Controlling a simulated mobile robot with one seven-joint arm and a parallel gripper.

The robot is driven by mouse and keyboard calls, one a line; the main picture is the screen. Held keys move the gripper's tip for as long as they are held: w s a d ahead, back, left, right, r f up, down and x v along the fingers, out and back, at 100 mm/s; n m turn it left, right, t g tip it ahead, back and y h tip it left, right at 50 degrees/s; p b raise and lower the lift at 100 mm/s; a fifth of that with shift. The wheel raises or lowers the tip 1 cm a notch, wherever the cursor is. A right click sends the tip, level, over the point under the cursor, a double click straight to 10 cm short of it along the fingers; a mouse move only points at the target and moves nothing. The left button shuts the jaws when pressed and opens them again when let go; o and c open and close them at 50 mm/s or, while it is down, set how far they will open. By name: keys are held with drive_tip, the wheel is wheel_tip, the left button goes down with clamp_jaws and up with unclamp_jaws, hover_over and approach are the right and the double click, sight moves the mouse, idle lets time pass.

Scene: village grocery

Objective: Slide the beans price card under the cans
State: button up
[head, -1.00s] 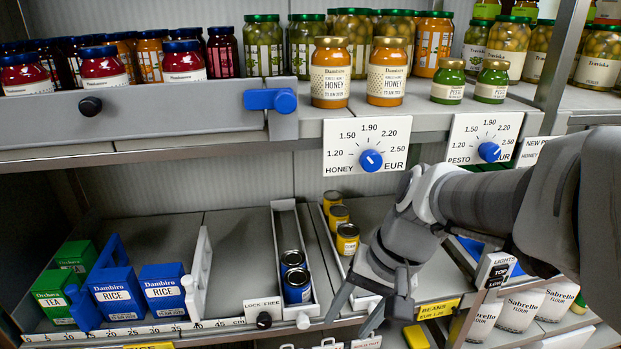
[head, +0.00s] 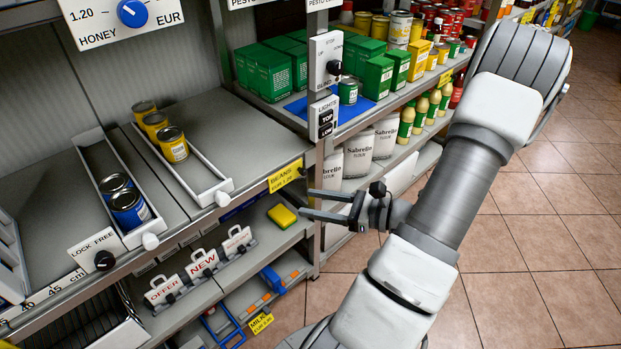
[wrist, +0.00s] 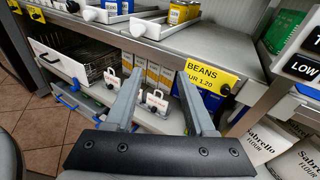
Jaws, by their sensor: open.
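The yellow beans price card (head: 285,176) sits on the front edge of the can shelf, right of the tray of yellow cans (head: 172,144). In the wrist view the card (wrist: 212,79) reads BEANS and hangs just beyond the right finger. My gripper (head: 309,203) is open and empty, in front of the shelf edge, a little right of and below the card. Its two fingers (wrist: 161,84) point toward the shelf and seem apart from the card. Blue cans (head: 127,207) stand in another narrow tray to the left.
A shelf post with a switch panel (head: 323,117) stands right of the card. A yellow sponge-like block (head: 282,215) and OFFER and NEW signs (head: 203,263) are on the shelf below. Flour bags (head: 358,155) stand right of the post. Bare shelf (head: 230,130) lies right of the yellow cans.

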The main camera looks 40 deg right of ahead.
sight(306, 174)
drive_tip(key=s+d+f+m+t+h+b, duration=0.1)
drive_tip(key=s+d+f+m+t+h, duration=0.35)
drive_tip(key=d+f+m+h, duration=0.3)
drive_tip(key=shift+m+g+y, duration=0.25)
drive_tip(key=shift+g, duration=0.1)
drive_tip(key=w+b, duration=0.1)
drive_tip(key=w, duration=0.4)
drive_tip(key=w+r+b, duration=0.1)
drive_tip(key=w, duration=0.5)
drive_tip(key=w+b, duration=0.2)
drive_tip(key=w, duration=0.4)
drive_tip(key=shift+d+r, duration=0.3)
drive_tip(key=shift+d, duration=0.05)
clamp_jaws()
